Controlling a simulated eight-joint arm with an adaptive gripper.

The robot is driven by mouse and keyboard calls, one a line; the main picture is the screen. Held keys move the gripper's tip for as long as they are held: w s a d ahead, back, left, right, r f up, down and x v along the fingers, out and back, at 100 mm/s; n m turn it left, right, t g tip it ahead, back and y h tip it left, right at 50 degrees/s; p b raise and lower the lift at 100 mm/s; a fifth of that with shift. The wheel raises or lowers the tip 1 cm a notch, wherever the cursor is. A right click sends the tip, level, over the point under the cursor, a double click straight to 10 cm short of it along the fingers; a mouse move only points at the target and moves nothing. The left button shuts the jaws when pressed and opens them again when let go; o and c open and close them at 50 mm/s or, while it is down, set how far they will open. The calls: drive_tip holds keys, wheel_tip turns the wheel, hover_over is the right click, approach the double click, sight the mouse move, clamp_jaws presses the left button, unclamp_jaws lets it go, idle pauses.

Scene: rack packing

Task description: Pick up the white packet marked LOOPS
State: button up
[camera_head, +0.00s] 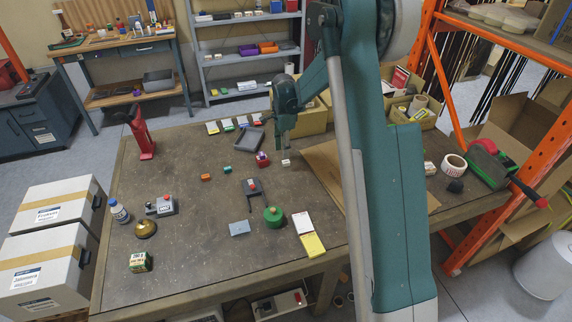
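My gripper (284,146) points down over the back middle of the workbench, at the end of my teal arm. Its fingers are too small here to tell open from shut. A small white block-like item (286,162) lies on the bench just below the fingertips; contact cannot be told. No lettering LOOPS can be read on anything. A white item with a red edge (302,222) lies flat near the front edge, next to a yellow one (313,245). Several flat items with white parts (212,128) lie in a row at the back. My arm hides part of the bench.
Near the gripper are a dark tray (249,140), a red-purple item (263,159) and a small green block (227,170). A green round object (273,216) and a blue-grey box (239,228) lie nearer the front. Cardboard boxes (313,119) stand behind. The left middle of the bench is mostly clear.

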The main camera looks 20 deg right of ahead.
sight(284, 162)
drive_tip(key=shift+f, duration=0.85)
drive_tip(key=shift+f, duration=0.1)
drive_tip(key=shift+w+f+b, duration=0.15)
drive_tip(key=shift+f+b, duration=0.5)
drive_tip(key=shift+f, duration=1.85)
drive_tip(key=c, duration=0.9)
